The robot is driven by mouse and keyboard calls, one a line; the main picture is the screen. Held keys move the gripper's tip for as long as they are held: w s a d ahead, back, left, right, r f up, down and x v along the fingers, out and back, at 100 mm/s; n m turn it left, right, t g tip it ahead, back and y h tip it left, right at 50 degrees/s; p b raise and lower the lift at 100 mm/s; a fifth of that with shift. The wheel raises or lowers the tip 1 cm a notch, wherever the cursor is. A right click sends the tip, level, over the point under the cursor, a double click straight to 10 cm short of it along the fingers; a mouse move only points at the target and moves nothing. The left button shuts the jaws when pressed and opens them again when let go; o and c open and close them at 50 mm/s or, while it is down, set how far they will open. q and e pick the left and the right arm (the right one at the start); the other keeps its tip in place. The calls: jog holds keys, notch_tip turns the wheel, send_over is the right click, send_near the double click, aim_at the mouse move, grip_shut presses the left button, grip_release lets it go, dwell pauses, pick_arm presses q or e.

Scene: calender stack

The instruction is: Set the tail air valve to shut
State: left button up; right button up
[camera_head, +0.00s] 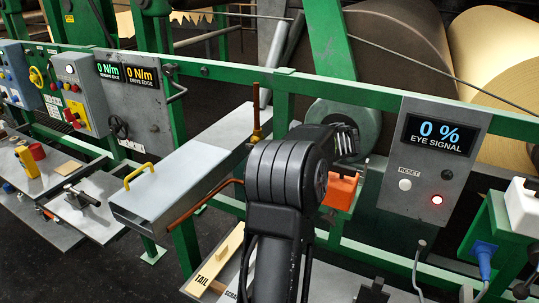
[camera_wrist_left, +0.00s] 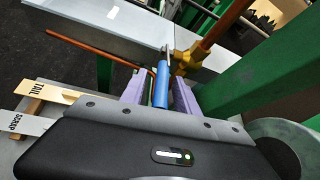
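In the left wrist view a brass valve fitting (camera_wrist_left: 186,60) sits on a copper pipe (camera_wrist_left: 222,28). A lever with a blue sleeve (camera_wrist_left: 161,85) runs from near the fitting toward me. My left gripper (camera_wrist_left: 158,82) has its two purple fingers apart, one on either side of the blue sleeve, with a visible gap beside it. Whether a finger touches it I cannot tell. In the head view the brass fitting (camera_head: 257,131) stands left of a black arm of mine, which hides the lever and left gripper. My right gripper is not in view. No valve label is readable.
A grey box with a yellow handle (camera_head: 141,176) lies left of the valve. A green post (camera_wrist_left: 245,85) stands close on the right. Wooden TAIL plank (camera_head: 215,262) lies below. The EYE SIGNAL panel (camera_head: 433,155) reads 0 % with a red light.

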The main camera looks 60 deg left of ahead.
pick_arm(q)
jog(key=shift+w+d+r, duration=0.1)
jog(key=shift+w+d, duration=0.1)
jog(key=shift+d, duration=0.05)
jog(key=b+v, duration=0.1)
jog(key=v, duration=0.2)
jog(key=shift+w+d+r, duration=0.15)
jog(key=shift+w+d, duration=0.1)
jog(key=shift+d, duration=0.1)
jog(key=shift+p+v, duration=0.95)
jog(key=shift+v, duration=0.7)
jog(key=shift+s, duration=0.15)
